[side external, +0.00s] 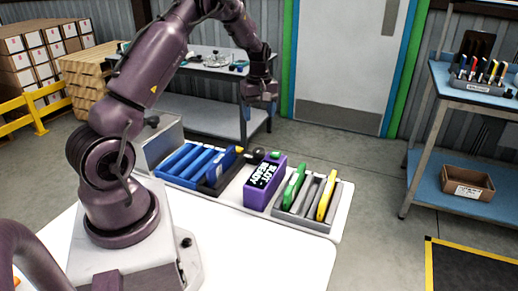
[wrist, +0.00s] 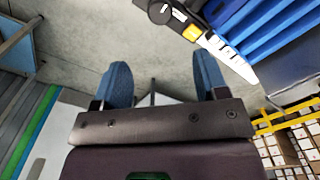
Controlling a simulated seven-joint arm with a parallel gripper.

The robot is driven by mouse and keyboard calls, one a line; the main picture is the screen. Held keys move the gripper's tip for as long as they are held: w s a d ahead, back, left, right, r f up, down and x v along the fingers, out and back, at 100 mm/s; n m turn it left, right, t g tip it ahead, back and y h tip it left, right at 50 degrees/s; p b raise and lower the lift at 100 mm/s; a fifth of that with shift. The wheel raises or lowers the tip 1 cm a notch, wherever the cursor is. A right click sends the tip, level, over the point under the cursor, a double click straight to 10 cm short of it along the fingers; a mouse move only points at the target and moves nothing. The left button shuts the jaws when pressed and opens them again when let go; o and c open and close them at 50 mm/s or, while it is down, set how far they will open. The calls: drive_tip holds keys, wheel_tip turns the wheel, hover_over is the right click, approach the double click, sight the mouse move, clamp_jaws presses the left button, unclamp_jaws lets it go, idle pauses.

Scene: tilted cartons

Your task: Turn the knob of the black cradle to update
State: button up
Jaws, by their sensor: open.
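In the wrist view a black device, apparently the cradle (wrist: 182,20), shows at the top edge, partly cut off. It has a round black knob (wrist: 160,12) with a white mark and a yellow-orange patch beside it. I cannot read the knob's setting. My gripper (side external: 260,97) is raised above and behind the table items. In the wrist view its blue-padded fingers (wrist: 162,78) are apart and empty, not touching the knob.
A blue slotted rack (side external: 183,163) stands left of the cradle. A purple box (side external: 257,194) marked SLOT READY stands to its right. A grey tray (side external: 318,220) with green and yellow pieces is farther right. The white table's front (side external: 260,245) is clear.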

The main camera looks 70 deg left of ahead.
sight(259, 150)
wheel_tip(259, 150, down, 13)
drive_tip(key=shift+r, duration=0.1)
idle(0.3)
drive_tip(key=shift+c, duration=0.3)
drive_tip(key=c, duration=0.9)
